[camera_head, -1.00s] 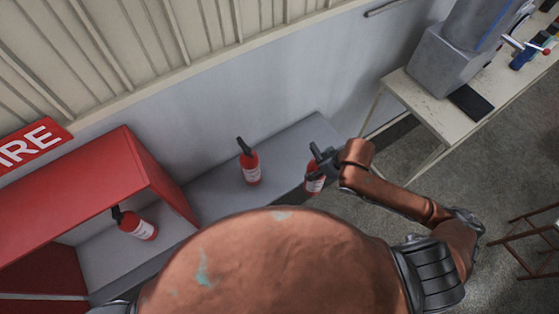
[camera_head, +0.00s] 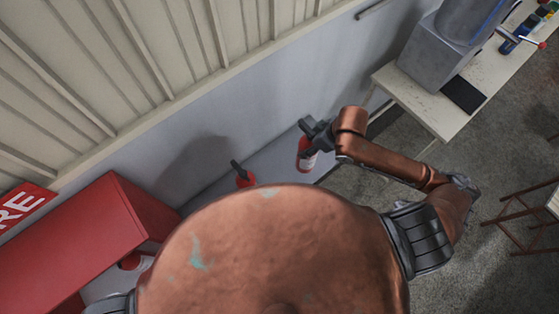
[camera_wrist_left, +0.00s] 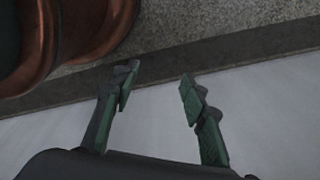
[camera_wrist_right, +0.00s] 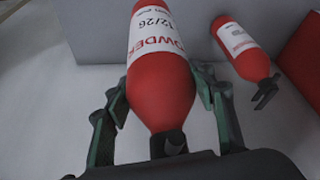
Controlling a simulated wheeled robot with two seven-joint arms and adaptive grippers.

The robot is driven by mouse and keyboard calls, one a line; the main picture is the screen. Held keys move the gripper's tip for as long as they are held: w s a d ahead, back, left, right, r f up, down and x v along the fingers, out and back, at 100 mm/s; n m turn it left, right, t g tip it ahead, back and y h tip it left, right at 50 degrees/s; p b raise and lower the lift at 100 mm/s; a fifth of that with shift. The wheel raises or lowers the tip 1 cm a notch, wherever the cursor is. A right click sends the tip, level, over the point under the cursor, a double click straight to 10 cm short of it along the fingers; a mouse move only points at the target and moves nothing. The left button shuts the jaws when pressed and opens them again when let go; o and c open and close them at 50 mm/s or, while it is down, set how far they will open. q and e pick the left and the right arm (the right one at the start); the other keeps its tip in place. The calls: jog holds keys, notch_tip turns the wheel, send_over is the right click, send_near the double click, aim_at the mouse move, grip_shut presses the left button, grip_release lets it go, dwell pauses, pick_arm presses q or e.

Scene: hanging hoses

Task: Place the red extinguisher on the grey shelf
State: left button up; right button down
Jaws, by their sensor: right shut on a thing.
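My right gripper (camera_wrist_right: 165,102) is shut on a red extinguisher (camera_wrist_right: 160,85) with a white label and black top. In the head view the held extinguisher (camera_head: 306,157) appears upright over the right end of the grey shelf (camera_head: 275,162); I cannot tell whether its base touches. A second red extinguisher (camera_head: 243,178) stands on the shelf to its left, partly hidden by my body. It also shows in the right wrist view (camera_wrist_right: 243,50), apart from the held one. My left gripper (camera_wrist_left: 155,88) is open and empty above a pale surface, and is hidden in the head view.
A wall (camera_head: 195,150) runs behind the shelf. A worktable (camera_head: 415,95) with a grey machine (camera_head: 435,65) is at the upper right.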

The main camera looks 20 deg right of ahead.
jog(key=shift+w+d+b, duration=0.15)
jog(key=shift+b, duration=0.25)
pick_arm(q)
jog(key=shift+s+f+b, duration=0.55)
jog(key=shift+s+f, duration=0.25)
jog(key=shift+f, duration=0.3)
pick_arm(e)
jog(key=w+d+f, duration=0.9)
jog(key=f, duration=0.3)
jog(key=shift+d+f, duration=0.2)
jog(key=shift+d, duration=0.2)
jog(key=c, duration=0.9)
grip_release()
jog(key=shift+s+f, duration=0.2)
jog(key=shift+f, duration=0.05)
pick_arm(q)
jog(key=shift+f+b, duration=0.3)
pick_arm(e)
jog(key=v, duration=1.2)
jog(key=shift+r, duration=0.15)
